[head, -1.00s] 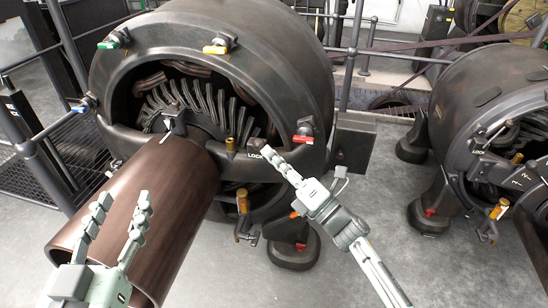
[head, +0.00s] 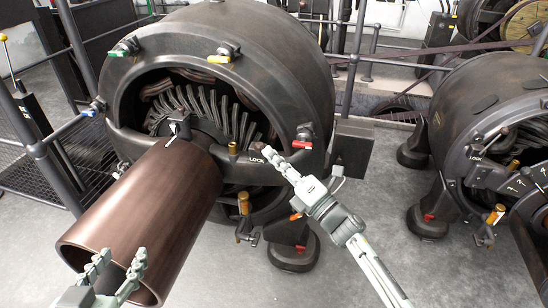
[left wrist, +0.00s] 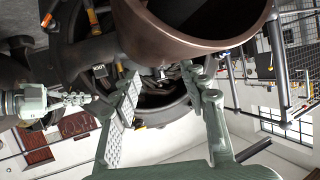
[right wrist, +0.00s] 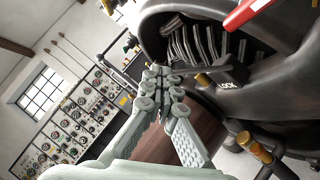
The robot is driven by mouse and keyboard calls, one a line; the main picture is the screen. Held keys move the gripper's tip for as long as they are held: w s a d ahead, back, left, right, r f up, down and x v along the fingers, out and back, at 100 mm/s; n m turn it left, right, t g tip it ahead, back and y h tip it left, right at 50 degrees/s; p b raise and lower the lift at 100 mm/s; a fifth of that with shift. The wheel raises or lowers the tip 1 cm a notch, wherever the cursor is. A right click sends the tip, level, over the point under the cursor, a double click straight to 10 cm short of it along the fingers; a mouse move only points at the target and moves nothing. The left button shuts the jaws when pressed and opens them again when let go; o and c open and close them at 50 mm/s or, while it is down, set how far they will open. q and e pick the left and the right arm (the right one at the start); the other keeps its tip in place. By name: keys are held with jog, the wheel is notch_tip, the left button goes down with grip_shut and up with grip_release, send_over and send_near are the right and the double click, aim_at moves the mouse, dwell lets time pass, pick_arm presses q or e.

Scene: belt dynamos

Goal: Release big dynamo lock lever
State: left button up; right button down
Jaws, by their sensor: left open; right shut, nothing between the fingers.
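The big dynamo (head: 300,60) stands in the middle of the head view, with a white LOCK label (head: 257,159) on its dark front bar. A short brass-topped lever (head: 233,148) sits just left of the label. It also shows beside the label in the right wrist view (right wrist: 204,80). My right gripper (head: 262,148) is shut and empty, its tips close to the label. Whether it touches anything there I cannot tell. In the right wrist view its fingertips (right wrist: 160,82) are together, left of the lever. My left gripper (head: 120,260) is open and empty near the brown cylinder's front end.
A big brown cylinder (head: 160,205) juts forward from the dynamo. Red (head: 301,144), yellow (head: 219,59) and green (head: 119,53) handles sit around its rim. A brass handle (head: 243,203) hangs below the bar. A second dynamo (head: 490,90) stands right. Railings (head: 75,50) run at left.

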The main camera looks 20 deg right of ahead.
pick_arm(q)
jog(key=s+a+f+n+g+y+p, duration=0.2)
jog(key=s+a+f+g+y+p, duration=0.3)
jog(key=s+a+f+g, duration=0.55)
notch_tip(320, 180, down, 7)
jog(key=s+a+p, duration=0.1)
jog(key=a+p, duration=0.1)
jog(key=shift+s+f+h, duration=0.2)
jog(key=shift+s+h, duration=0.1)
jog(key=shift+s, duration=0.05)
pick_arm(e)
jog(key=w+d+r+m+g+h, duration=0.1)
jog(key=w+d+r+m, duration=0.2)
jog(key=w+r, duration=0.1)
jog(key=shift+w+d+r+h, duration=0.3)
jog(key=shift+w, duration=0.4)
pick_arm(q)
jog(key=shift+s+a+t, duration=0.1)
jog(key=shift+t, duration=0.15)
pick_arm(e)
jog(key=shift+s+d, duration=0.1)
